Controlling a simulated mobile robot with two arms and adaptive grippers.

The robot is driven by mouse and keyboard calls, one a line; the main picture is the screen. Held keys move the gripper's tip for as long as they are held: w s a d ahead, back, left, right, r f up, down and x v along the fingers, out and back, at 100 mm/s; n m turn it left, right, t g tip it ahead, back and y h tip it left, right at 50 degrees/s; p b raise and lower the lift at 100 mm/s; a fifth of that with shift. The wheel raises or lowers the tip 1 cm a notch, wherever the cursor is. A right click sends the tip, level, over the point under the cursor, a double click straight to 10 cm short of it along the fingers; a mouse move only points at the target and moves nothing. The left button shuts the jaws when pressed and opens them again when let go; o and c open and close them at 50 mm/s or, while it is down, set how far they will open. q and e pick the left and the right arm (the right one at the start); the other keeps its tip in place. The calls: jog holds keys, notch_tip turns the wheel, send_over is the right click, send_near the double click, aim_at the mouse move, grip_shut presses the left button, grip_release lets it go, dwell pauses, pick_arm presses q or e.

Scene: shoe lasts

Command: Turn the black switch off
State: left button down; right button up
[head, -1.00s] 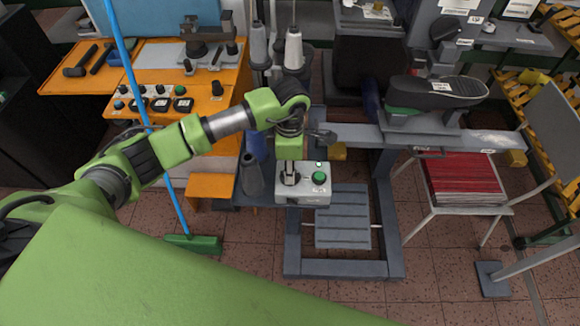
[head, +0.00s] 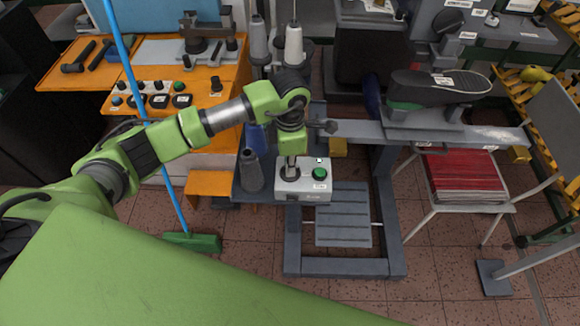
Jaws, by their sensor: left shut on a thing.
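A grey control box (head: 317,194) stands on the end of the grey bench. It carries a round green button (head: 319,173) and a small lamp (head: 319,160) that looks pale and unlit. The black switch (head: 290,174) is at the left of the box top, mostly hidden under my gripper. My left gripper (head: 291,168) reaches down from above and is shut on the black switch. The switch's exact angle is hard to make out. My right gripper is not in view.
An orange bench with a button panel (head: 165,100) and tools stands left. Thread cones (head: 294,46) stand behind my gripper. A black shoe (head: 440,84) sits on the grey stand to the right. A green broom (head: 193,242) leans at the left.

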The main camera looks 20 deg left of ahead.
pick_arm(q)
jog(key=n+b, duration=0.3)
jog(key=n, duration=0.1)
jog(key=shift+f, duration=0.1)
jog(key=n+b, duration=0.2)
jog(key=n, duration=0.3)
jog(key=shift+b, duration=0.3)
jog(key=n+b, duration=0.1)
jog(key=n, duration=0.2)
jog(key=shift+n+b, duration=0.3)
jog(key=shift+r+n+b, duration=0.2)
jog(key=shift+n+b, duration=0.35)
jog(key=shift+n, duration=0.95)
jog(key=shift+w, duration=0.1)
jog(key=c, duration=2.2)
grip_release()
